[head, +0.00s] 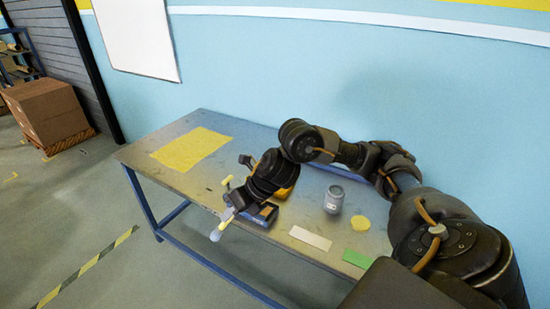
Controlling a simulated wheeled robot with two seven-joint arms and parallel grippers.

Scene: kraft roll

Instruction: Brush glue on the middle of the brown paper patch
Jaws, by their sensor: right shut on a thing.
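My right gripper (232,207) reaches in from the right and is shut on a brush with a pale yellow handle (226,182). The brush's whitish head (216,235) points down and appears in front of the table's front edge; its height is hard to tell. A flat yellow sheet (190,148) lies on the left part of the table, apart from the brush. I see no clearly brown patch; this sheet is the largest paper-like piece. A grey can (334,199) stands upright to the right of the gripper; its contents are not visible. My left gripper is not in view.
On the table (235,128) lie a cream strip (310,237), a green rectangle (357,258) and a yellow disc (360,223). A dark tray (264,214) and a yellow-and-black item (285,191) are partly hidden by my arm. Bare tabletop surrounds the yellow sheet.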

